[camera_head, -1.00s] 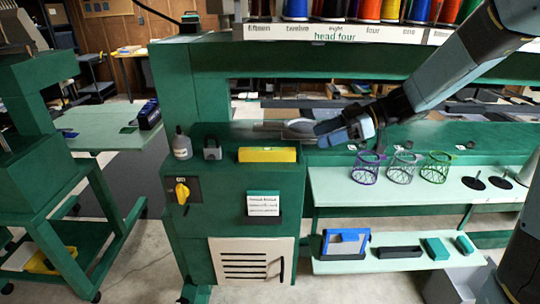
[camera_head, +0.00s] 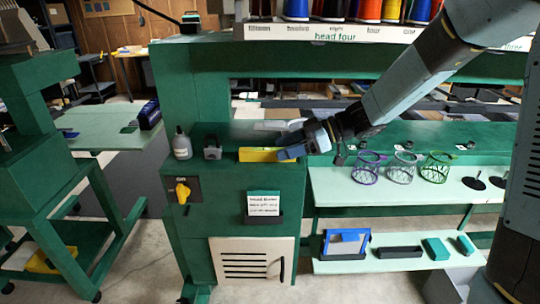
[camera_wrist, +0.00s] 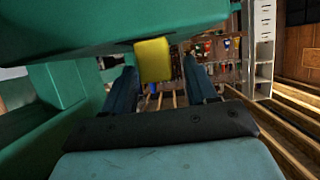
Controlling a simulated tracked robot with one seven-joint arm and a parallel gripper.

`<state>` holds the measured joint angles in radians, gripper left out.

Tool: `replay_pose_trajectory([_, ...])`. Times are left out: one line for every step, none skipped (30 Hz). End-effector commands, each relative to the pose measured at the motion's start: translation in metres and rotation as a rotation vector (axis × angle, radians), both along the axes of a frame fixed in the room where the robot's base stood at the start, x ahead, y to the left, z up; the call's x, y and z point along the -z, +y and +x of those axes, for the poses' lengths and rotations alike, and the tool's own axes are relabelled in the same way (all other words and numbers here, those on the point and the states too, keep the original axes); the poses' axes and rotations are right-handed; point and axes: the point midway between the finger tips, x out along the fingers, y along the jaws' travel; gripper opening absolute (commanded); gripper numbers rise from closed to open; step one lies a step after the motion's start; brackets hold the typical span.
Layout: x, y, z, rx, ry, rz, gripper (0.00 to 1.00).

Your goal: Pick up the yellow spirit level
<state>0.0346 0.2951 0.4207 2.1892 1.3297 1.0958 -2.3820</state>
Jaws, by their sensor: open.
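The yellow spirit level (camera_head: 258,155) lies on top of the green machine cabinet, near its front right edge. My gripper (camera_head: 290,153) is at the level's right end in the head view and covers part of that end. In the wrist view the level's yellow end (camera_wrist: 153,60) shows between and beyond my two dark blue fingers, nearer the left one. The gripper (camera_wrist: 162,85) is open. I cannot tell whether a finger touches the level.
On the cabinet top (camera_head: 232,133), left of the level, stand a padlock-like grey item (camera_head: 212,148) and a clear bottle (camera_head: 182,144). Wire cups (camera_head: 368,167) stand on the pale shelf to the right. The green beam (camera_head: 330,62) runs above and behind.

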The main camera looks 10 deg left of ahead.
Motion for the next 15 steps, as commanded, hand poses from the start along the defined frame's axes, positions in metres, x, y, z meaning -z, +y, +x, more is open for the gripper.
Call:
replay_pose_trajectory([0.003,0.008,-0.001,-0.003,0.001,0.001,0.57])
replay_pose_trajectory([0.005,0.012,-0.002,-0.004,0.002,0.001,0.57])
replay_pose_trajectory([0.007,0.017,-0.003,-0.004,0.002,0.001,0.57])
replay_pose_trajectory([0.009,0.02,-0.004,-0.003,0.0,0.001,0.57])
replay_pose_trajectory([0.01,0.023,-0.004,-0.003,0.001,0.001,0.57])
replay_pose_trajectory([0.011,0.027,-0.005,-0.003,0.0,0.001,0.57])
replay_pose_trajectory([0.012,0.028,-0.006,-0.002,0.0,0.001,0.57])
replay_pose_trajectory([0.012,0.029,-0.006,-0.002,0.0,0.0,0.57])
replay_pose_trajectory([0.012,0.03,-0.006,-0.001,-0.001,0.0,0.57])
replay_pose_trajectory([0.012,0.03,-0.005,0.0,-0.001,0.0,0.57])
replay_pose_trajectory([0.012,0.029,-0.005,0.0,-0.001,0.0,0.57])
replay_pose_trajectory([0.012,0.029,-0.005,0.0,-0.001,0.0,0.57])
replay_pose_trajectory([0.012,0.029,-0.005,0.0,-0.001,0.0,0.57])
replay_pose_trajectory([0.012,0.029,-0.005,0.0,-0.001,0.0,0.57])
replay_pose_trajectory([0.012,0.029,-0.005,0.0,-0.001,0.0,0.54])
